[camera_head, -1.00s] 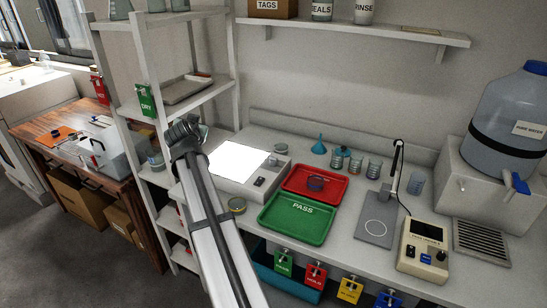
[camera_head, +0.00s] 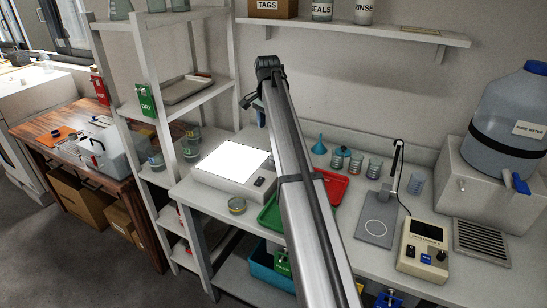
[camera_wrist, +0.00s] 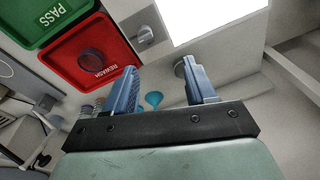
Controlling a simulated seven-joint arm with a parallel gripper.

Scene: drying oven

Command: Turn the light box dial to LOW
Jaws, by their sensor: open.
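The light box (camera_head: 208,178) stands on the bench with its white panel lit; a black switch (camera_head: 259,182) is at its front right corner. In the wrist view the light box (camera_wrist: 228,48) is at the top, and a grey metallic knob (camera_wrist: 145,36), apparently the dial, sits beside the bright panel. Its setting and any LOW mark cannot be read. In the head view my arm hides that knob. My gripper (camera_wrist: 158,70) is open and empty, with the knob beyond its fingertips. A second round grey part (camera_wrist: 180,66) is partly behind the right finger.
A red REWASH tray (camera_head: 333,186) and a green PASS tray (camera_head: 270,215) lie right of the light box. A small round container (camera_head: 237,205) is in front of it. A shelf rack (camera_head: 198,88) rises at left.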

